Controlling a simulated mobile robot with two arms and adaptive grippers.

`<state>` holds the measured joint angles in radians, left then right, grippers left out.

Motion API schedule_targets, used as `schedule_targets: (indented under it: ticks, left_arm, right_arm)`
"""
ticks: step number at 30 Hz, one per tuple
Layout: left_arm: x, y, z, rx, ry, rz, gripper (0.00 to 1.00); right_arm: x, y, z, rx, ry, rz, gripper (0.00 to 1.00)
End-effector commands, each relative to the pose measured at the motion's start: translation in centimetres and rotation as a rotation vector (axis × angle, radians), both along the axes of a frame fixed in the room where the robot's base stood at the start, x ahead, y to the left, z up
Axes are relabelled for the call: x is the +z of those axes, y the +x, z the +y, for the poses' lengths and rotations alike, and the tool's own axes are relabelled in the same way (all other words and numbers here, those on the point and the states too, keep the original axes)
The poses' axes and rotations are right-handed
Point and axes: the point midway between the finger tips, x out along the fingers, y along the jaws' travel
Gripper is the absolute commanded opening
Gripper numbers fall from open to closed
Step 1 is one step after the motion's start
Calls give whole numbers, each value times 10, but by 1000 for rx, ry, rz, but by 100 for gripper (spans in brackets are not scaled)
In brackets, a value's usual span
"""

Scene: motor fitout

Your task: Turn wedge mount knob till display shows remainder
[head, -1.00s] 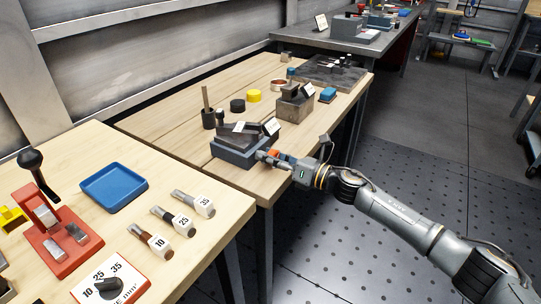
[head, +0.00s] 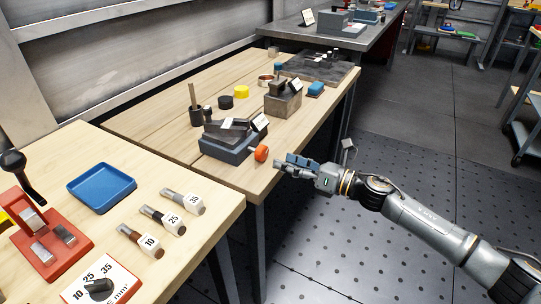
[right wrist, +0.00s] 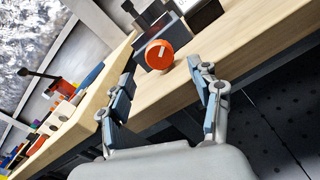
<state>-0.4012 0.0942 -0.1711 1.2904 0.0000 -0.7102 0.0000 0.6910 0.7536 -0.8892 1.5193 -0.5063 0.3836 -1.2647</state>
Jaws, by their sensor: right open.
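The wedge mount (head: 229,141) is a dark grey block with a sloped top on the middle wooden table. Its orange knob (head: 261,153) faces the table's front edge. A small display card (head: 260,122) stands on the mount; its reading is too small to make out. My right gripper (head: 281,165) is open and empty, just in front of the knob and apart from it. In the right wrist view the knob (right wrist: 159,54), with a pale line on its face, shows beyond and between the two open fingers (right wrist: 165,95). My left gripper is not in view.
A second grey block with a card (head: 283,98) stands behind the mount. A dark cup (head: 196,116), a black puck (head: 226,102) and a yellow puck (head: 241,92) are nearby. The near table holds a blue tray (head: 101,190) and numbered tools. The table front by the knob is clear.

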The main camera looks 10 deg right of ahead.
Motion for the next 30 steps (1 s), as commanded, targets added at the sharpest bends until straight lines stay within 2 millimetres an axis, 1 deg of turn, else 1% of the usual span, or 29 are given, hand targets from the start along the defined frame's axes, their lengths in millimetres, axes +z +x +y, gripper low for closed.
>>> schedule_targets:
  ticks: [1,3,7,12,20,23,25,28,30]
  left_arm:
    - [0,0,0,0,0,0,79]
    - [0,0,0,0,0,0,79]
    - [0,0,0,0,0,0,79]
    - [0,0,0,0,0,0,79]
    - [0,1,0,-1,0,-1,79]
    - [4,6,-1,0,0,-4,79]
    - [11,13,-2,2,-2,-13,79]
    - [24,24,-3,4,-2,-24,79]
    - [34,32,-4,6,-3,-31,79]
  right_arm:
    - [-1,-6,-8,0,-1,2,63]
    - [-1,-11,-16,-2,0,1,63]
    - [0,-18,-25,-1,0,1,63]
    - [1,-20,-27,1,1,-1,63]
    - [2,-18,-28,-9,21,10,63]
    - [11,-10,-35,-55,112,56,63]
    - [20,-1,-45,-111,231,124,63]
    - [30,16,-67,-211,450,267,63]
    - [30,27,-83,-276,613,391,63]
